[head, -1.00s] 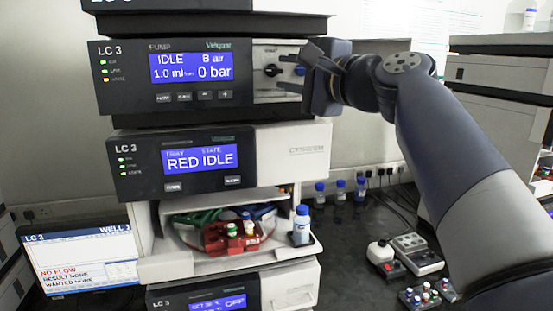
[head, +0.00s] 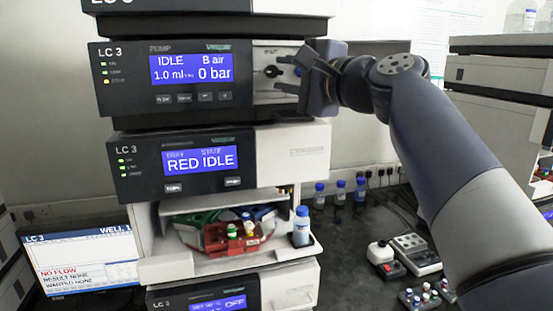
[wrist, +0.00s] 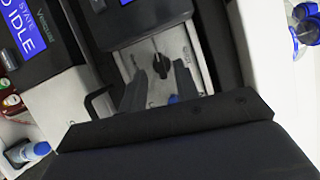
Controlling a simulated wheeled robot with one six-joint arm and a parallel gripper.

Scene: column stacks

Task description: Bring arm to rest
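My gripper (head: 282,75) is in front of the pump module (head: 176,78) of the LC 3 stack, its fingers pointing left at the valve panel. The black knob (head: 271,71) on the panel lies by the fingertips. In the wrist view my gripper (wrist: 160,72) is open, two dark fingers apart, with the knob (wrist: 160,65) visible beyond and between them. Nothing is seen held. Whether a finger touches the knob or panel cannot be told. My arm reaches in from the right side of the head view.
Below are a tray module (head: 178,165) reading RED IDLE and an open bay with a red rack (head: 232,238) and a blue-capped bottle (head: 301,228). A monitor (head: 85,262) stands left. Small devices (head: 405,253) and bottles sit on the bench. A shelf unit (head: 500,130) stands right.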

